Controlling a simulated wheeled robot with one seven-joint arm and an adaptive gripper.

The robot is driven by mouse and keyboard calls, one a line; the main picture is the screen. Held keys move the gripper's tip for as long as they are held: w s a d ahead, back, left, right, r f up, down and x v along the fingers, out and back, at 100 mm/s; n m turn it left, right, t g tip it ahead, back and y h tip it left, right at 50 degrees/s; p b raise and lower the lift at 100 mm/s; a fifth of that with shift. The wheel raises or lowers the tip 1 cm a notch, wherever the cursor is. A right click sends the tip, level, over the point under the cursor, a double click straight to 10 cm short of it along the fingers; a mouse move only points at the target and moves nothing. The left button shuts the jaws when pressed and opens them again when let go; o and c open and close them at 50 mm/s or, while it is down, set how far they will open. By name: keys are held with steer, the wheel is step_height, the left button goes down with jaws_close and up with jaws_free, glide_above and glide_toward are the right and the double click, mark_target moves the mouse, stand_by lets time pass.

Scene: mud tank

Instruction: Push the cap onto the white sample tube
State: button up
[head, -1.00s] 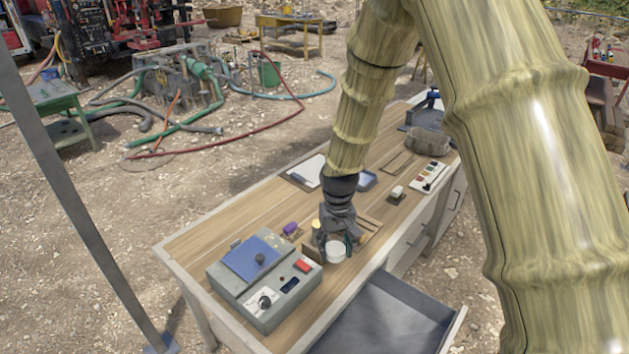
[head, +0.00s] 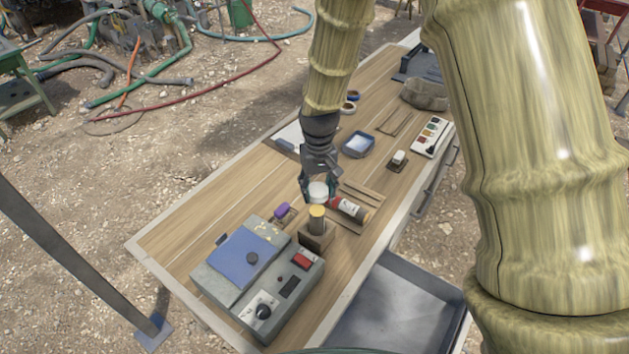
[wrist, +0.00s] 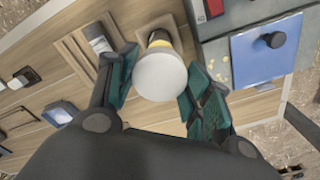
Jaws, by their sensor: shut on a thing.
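In the wrist view the white cap (wrist: 161,76) sits between the two teal finger pads (wrist: 158,85) and hides part of the yellow top (wrist: 159,40). The upright tube stands in a small wooden block (head: 316,240). Its body looks dull olive rather than white. I cannot tell which one is the white sample tube.
A grey instrument with a blue lid (head: 247,258) stands at the near left. A purple item (head: 282,211) lies beside it. An open drawer (head: 390,305) juts out in front.

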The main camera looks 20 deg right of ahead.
steer(key=shift+s+f+b, duration=0.35)
steer(key=shift+s+b, duration=0.05)
steer(key=shift+s, duration=0.3)
steer(key=w+f, duration=0.1)
steer(key=w+f+b, duration=0.1)
steer(key=f, duration=0.1)
steer(key=shift+w+f, duration=0.25)
steer(key=shift+f+b, duration=0.15)
steer(key=shift+b, duration=0.15)
steer(key=shift+s, duration=0.15)
steer(key=shift+s+r, duration=0.3)
steer(key=shift+s, duration=0.25)
steer(key=shift+w+f, duration=0.4)
steer(key=shift+w, duration=0.1)
steer(key=shift+s+r, duration=0.25)
steer(key=shift+s, duration=0.1)
steer(key=shift+f, duration=0.3)
